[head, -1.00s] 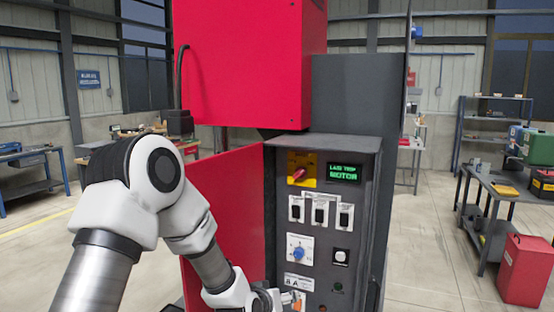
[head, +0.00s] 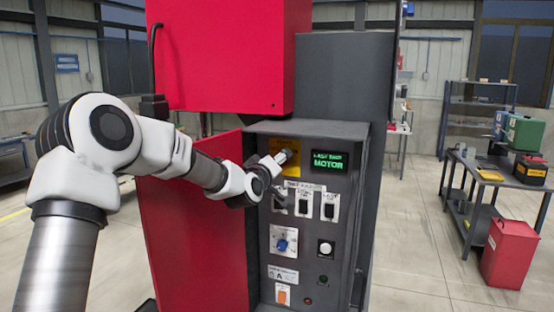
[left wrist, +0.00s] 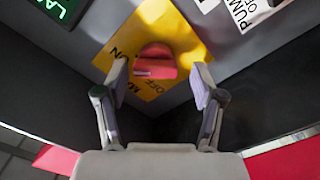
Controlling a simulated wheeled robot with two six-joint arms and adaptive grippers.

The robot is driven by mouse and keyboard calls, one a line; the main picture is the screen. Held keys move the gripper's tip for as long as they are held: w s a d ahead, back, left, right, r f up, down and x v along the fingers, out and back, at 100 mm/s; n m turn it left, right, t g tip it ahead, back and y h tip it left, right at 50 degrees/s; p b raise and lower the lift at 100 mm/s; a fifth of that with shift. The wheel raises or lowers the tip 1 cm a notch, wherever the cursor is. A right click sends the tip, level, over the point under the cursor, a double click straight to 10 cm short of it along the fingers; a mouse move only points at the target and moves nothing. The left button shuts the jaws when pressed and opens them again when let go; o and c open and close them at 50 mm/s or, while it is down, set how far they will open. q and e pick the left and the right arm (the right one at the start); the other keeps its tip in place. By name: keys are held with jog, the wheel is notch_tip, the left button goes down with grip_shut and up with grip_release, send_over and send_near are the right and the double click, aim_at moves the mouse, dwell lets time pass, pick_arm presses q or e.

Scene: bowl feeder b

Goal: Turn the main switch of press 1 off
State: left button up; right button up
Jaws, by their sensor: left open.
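The main switch is a red knob (left wrist: 155,62) on a yellow plate (left wrist: 172,28) marked ON and OFF, seen in the left wrist view. The plate (head: 291,172) also shows in the head view at the panel's upper left, with the knob hidden behind my gripper. My left gripper (left wrist: 160,78) is open, one finger on each side of the knob; I cannot tell whether they touch it. In the head view my left gripper (head: 283,157) is up at the yellow plate. My right gripper is not in view.
A green-lettered display (head: 328,161) sits right of the switch. Several breaker switches (head: 304,202), a blue dial (head: 282,244) and buttons lie below. The open red door (head: 195,230) stands left of the panel, close to my arm.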

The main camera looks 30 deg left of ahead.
pick_arm(q)
jog(key=shift+w+f, duration=0.1)
jog(key=shift+f, duration=0.05)
jog(key=shift+d, duration=0.3)
jog(key=c, duration=1.1)
jog(key=shift+c, duration=0.2)
jog(key=shift+f+n+b, duration=0.15)
jog(key=shift+n+b, duration=2.8)
jog(key=shift+b, duration=0.45)
jog(key=shift+f+n+b, duration=0.2)
jog(key=shift+n+b, duration=2.7)
jog(key=shift+b, duration=0.55)
jog(key=shift+f+n+b, duration=0.15)
jog(key=shift+n+b, duration=2.8)
jog(key=shift+b, duration=0.45)
